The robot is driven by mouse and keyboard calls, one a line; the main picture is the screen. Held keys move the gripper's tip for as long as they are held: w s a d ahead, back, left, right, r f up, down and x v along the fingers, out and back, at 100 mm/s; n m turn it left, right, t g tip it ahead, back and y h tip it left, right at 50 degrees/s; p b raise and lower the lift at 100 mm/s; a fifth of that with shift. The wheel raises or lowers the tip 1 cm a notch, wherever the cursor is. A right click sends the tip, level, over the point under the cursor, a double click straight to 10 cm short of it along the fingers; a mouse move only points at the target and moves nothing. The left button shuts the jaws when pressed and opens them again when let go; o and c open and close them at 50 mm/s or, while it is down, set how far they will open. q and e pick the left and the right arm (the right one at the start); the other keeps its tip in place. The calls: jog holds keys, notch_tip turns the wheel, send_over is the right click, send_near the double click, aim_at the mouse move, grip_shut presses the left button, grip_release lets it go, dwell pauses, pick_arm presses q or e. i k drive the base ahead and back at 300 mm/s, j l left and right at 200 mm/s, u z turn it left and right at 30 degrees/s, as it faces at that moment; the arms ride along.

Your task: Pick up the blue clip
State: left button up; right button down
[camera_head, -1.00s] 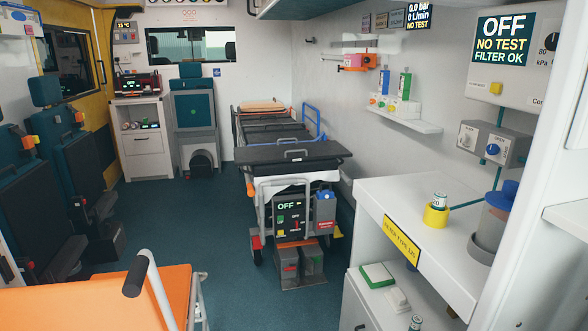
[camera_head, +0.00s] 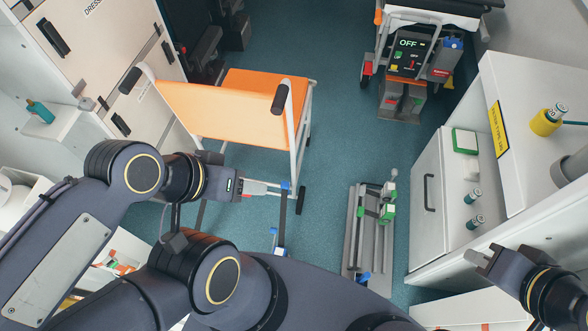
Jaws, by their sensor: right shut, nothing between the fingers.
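Several small blue parts show low on the floor, and I cannot tell which is the blue clip. One blue piece (camera_head: 285,185) is at the top of a dark upright strip, beside a red and white part. A further blue piece (camera_head: 363,277) is on the grey rail frame. My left gripper (camera_head: 232,186) is close to the red and white part; its fingers are not clear. My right gripper (camera_head: 480,256) is shut and empty, in front of the white cabinet at the right.
An orange chair (camera_head: 240,108) stands upper left. The grey rail frame (camera_head: 353,225) with green and white fittings lies on the floor at centre. A white cabinet (camera_head: 428,185) stands on the right, with a yellow holder (camera_head: 545,123) on its top. Teal floor (camera_head: 335,130) is clear between.

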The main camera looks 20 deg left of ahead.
aim_at(285, 185)
jog(key=k+j+u, duration=0.4)
jog(key=k+j, duration=0.35)
jog(key=k, duration=0.1)
